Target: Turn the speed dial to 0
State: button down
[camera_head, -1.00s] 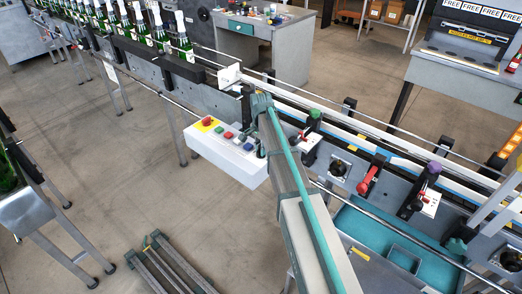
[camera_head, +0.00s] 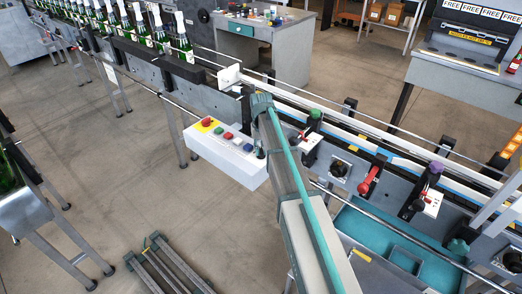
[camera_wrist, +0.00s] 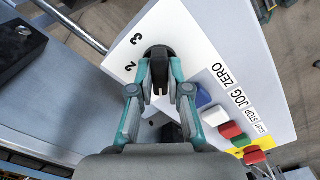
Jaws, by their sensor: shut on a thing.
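The speed dial is a black knob (camera_wrist: 160,53) on the white control box (camera_wrist: 202,45), seen in the wrist view. The printed numbers 3 and 2 show to its left; other marks and where it points are hidden or unclear. My gripper (camera_wrist: 159,82) is shut on the dial, with one teal finger on each side. In the head view the white control box (camera_head: 224,165) stands on the near side of the line, and my arm's end is at its right end, with the dial hidden.
Blue (camera_wrist: 203,97), white (camera_wrist: 215,115), red (camera_wrist: 230,130) and green (camera_wrist: 241,141) buttons sit close to my right finger. A red mushroom button (camera_wrist: 254,156) is on yellow. The conveyor with several green bottles (camera_head: 187,48) runs behind the box.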

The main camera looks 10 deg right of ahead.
aim_at(261, 150)
jog(key=n, duration=0.4)
jog(key=shift+n, duration=2.2)
jog(key=c, duration=1.1)
grip_release()
jog(key=shift+r, duration=0.1)
notch_tip(261, 150, up, 12)
jog(key=shift+f, duration=0.1)
